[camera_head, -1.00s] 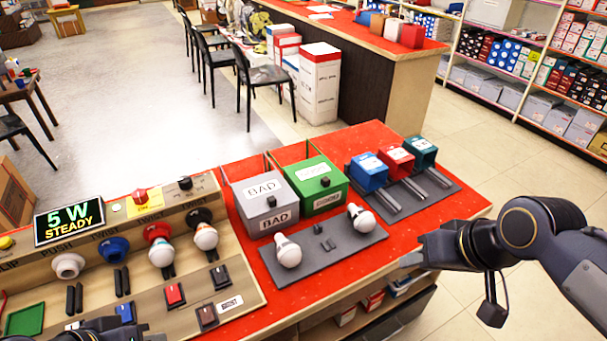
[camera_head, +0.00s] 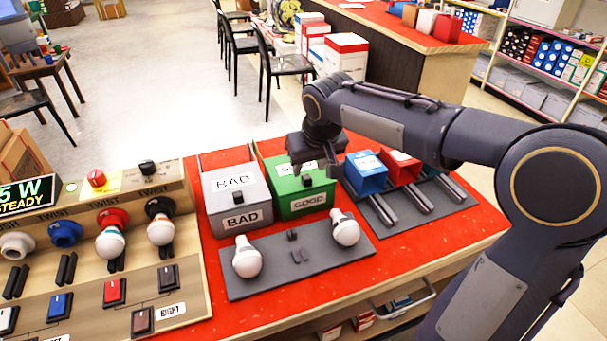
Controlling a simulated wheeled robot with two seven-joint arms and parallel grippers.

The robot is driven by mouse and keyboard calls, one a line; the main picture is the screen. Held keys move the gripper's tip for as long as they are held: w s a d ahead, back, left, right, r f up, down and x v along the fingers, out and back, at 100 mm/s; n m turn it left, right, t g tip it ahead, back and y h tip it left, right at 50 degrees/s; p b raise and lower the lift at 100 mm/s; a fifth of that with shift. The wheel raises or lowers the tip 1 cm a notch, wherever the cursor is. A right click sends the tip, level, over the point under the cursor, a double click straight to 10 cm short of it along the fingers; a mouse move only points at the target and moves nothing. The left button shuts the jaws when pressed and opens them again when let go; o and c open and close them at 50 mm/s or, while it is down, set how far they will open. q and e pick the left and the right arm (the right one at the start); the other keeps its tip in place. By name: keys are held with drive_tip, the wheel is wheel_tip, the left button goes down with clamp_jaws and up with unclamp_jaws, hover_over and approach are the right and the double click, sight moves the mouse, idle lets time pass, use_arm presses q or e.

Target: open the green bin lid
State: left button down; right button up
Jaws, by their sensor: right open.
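The green bin (camera_head: 292,212) stands on the red counter with a "GOOD" label on its front. Its green lid (camera_head: 286,187) is down, with a small dark knob (camera_head: 307,181) near the front edge and a second label partly covered by my gripper. My right gripper (camera_head: 298,168) hangs over the back part of the lid, pointing down, open with nothing visible between its fingers. I cannot tell whether it touches the lid. My left gripper is out of view.
A grey "BAD" bin (camera_head: 236,203) stands left of the green one. Blue (camera_head: 364,175) and red (camera_head: 402,166) boxes stand close to the right. In front, a grey tray (camera_head: 305,262) holds two bulbs (camera_head: 247,260). A bulb test panel (camera_head: 185,275) is at left.

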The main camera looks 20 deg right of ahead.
sight(307, 177)
drive_tip(key=shift+x, duration=2.3)
drive_tip(key=shift+d, duration=0.1)
drive_tip(key=shift+c, duration=0.4)
clamp_jaws()
